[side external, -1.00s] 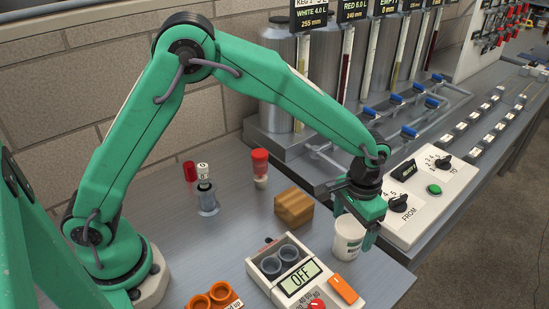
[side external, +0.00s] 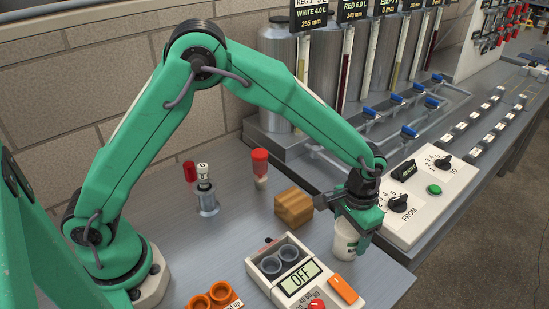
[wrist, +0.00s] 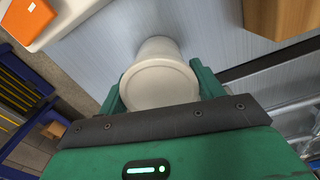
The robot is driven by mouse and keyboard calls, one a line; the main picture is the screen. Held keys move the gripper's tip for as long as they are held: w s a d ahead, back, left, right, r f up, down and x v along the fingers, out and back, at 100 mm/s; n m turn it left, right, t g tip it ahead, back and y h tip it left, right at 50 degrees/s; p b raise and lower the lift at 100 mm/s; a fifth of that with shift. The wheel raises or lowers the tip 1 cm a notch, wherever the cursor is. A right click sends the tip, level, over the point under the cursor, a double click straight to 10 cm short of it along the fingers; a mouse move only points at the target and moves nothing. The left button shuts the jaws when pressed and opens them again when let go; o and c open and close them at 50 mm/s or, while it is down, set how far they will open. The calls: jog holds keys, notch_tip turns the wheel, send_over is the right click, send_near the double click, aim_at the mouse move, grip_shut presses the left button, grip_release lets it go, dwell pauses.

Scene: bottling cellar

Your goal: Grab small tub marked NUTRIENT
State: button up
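The small white tub (side external: 344,240) stands on the grey bench at the right of the scale; its marking cannot be read now. In the wrist view the tub (wrist: 158,82) shows its pale round lid close up, between my two green fingers. My gripper (side external: 352,236) is lowered over the tub from above, with one finger on each side. In the wrist view my gripper (wrist: 157,72) looks open around the tub, with only narrow gaps at the lid; the exact contact is hard to see.
A white control panel (side external: 425,205) with knobs is close on the right. A red-capped shaker (side external: 260,168) stands farther back. The bench edge is in front.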

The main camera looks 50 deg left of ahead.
aim_at(352, 229)
jog(key=shift+c, duration=0.9)
jog(key=shift+r, duration=0.2)
jog(key=shift+r, duration=0.6)
jog(key=r, duration=0.3)
jog(key=shift+s+d+r, duration=0.1)
jog(key=shift+s+d, duration=0.2)
jog(key=shift+s, duration=0.1)
jog(key=s+d+r, duration=0.5)
jog(key=s+r, duration=0.1)
jog(key=s, duration=0.3)
jog(key=shift+d+r, duration=0.15)
jog(key=shift+d, duration=0.05)
jog(key=shift+s, duration=0.1)
